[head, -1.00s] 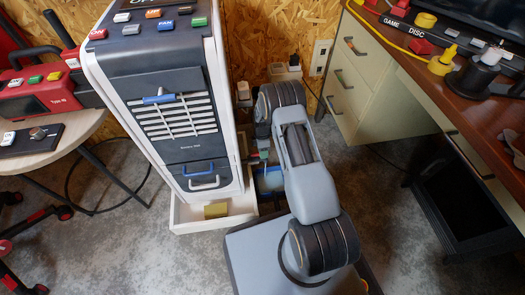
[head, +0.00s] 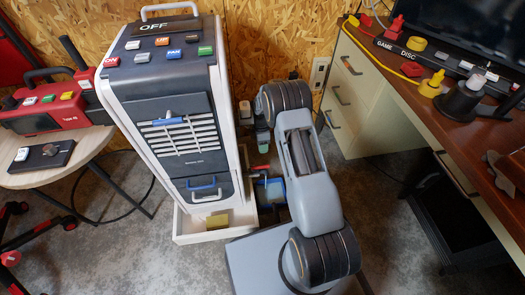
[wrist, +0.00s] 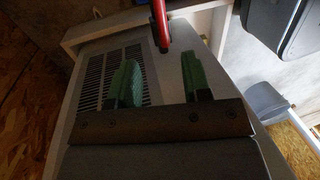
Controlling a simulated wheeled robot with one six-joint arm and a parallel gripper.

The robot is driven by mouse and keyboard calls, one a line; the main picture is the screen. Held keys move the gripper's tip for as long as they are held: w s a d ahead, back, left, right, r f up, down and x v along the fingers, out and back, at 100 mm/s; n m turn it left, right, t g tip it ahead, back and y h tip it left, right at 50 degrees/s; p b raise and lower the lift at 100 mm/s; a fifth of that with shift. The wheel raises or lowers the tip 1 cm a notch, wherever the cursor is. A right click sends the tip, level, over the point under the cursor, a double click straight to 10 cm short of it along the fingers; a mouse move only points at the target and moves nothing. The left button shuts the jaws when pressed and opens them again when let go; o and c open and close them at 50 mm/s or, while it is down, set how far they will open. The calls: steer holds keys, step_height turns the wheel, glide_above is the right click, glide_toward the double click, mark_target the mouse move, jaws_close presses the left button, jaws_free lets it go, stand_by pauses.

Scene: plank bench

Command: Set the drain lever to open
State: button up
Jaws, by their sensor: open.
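The white and dark appliance (head: 222,110) stands in the middle of the head view. In the wrist view, its side panel (wrist: 105,60) has a slotted vent. A red lever (wrist: 160,22) reaches in from the top of the wrist view, its lower end near the panel. My gripper (wrist: 163,82) is open, with green fingertips spread on either side of the lever's line. The lever's end lies just beyond the tips, and I see no contact. In the head view, a small red part (head: 263,168) shows beside the appliance; my arm partly hides that area.
A white tray (head: 195,238) lies under the appliance, with a yellow sponge-like block (head: 217,221) in it. A round table (head: 75,165) with a red case stands left. A drawer cabinet (head: 365,95) and desk (head: 440,105) stand right.

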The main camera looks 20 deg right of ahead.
steer(key=shift+w+r, duration=0.2)
steer(key=shift+r, duration=0.8)
